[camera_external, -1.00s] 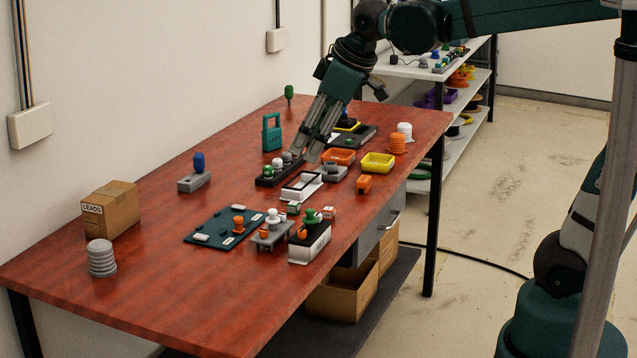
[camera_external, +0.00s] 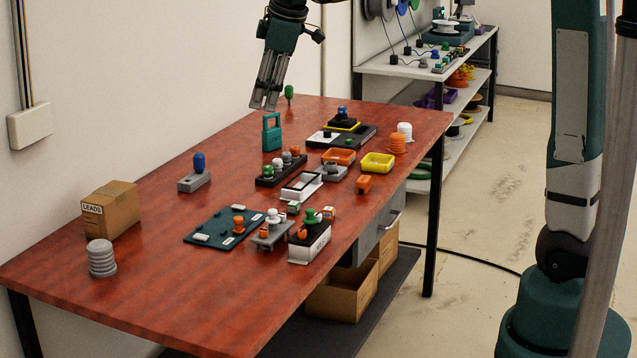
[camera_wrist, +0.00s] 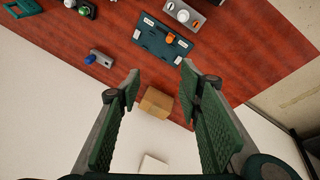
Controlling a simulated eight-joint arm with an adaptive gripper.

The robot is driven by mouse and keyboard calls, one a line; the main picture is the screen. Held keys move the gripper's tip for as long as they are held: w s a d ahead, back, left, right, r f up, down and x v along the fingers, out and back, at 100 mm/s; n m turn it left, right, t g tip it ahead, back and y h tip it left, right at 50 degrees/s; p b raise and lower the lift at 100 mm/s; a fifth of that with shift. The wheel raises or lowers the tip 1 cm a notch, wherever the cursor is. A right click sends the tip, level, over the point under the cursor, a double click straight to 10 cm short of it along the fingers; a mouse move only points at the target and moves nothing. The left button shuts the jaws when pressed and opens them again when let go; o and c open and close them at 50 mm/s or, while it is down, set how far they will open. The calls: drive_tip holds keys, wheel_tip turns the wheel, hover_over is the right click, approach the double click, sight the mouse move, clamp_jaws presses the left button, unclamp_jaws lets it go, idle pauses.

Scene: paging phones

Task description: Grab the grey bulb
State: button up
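A black strip (camera_external: 265,182) on the red table holds a row of bulb-like pieces: green, white, grey and orange. The grey bulb (camera_external: 287,157) appears to be the one between the white and orange pieces; it is small in this view. In the wrist view the strip's green piece (camera_wrist: 85,9) shows at the top edge, and I cannot make out the grey bulb there. My gripper (camera_external: 264,106) is raised over the far left edge of the table, apart from the strip. In the wrist view my gripper (camera_wrist: 160,88) has its fingers wide apart with nothing between them.
A teal padlock-shaped block (camera_external: 271,134) and a green-topped piece (camera_external: 289,92) stand near my gripper. A cardboard box (camera_external: 110,208), a blue-knobbed block (camera_external: 198,163) and a ribbed grey stack (camera_external: 102,258) stand along the wall side.

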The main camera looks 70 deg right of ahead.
drive_tip(key=w+d+f+n+g+p, duration=0.1)
drive_tip(key=w+d+f+n+p, duration=0.1)
drive_tip(key=w+d, duration=0.9)
drive_tip(key=n+g+y+p, duration=0.1)
drive_tip(key=n+g+p, duration=0.2)
drive_tip(key=n+p, duration=0.25)
hover_over(287, 153)
drive_tip(key=f, duration=2.2)
drive_tip(key=shift+w+a+f, duration=0.1)
drive_tip(key=shift+a+f, duration=0.15)
drive_tip(key=shift+a, duration=0.1)
drive_tip(key=shift+d+f, duration=0.25)
drive_tip(key=shift+f, duration=0.05)
drive_tip(key=shift+f, duration=1.25)
drive_tip(key=shift+f, duration=0.1)
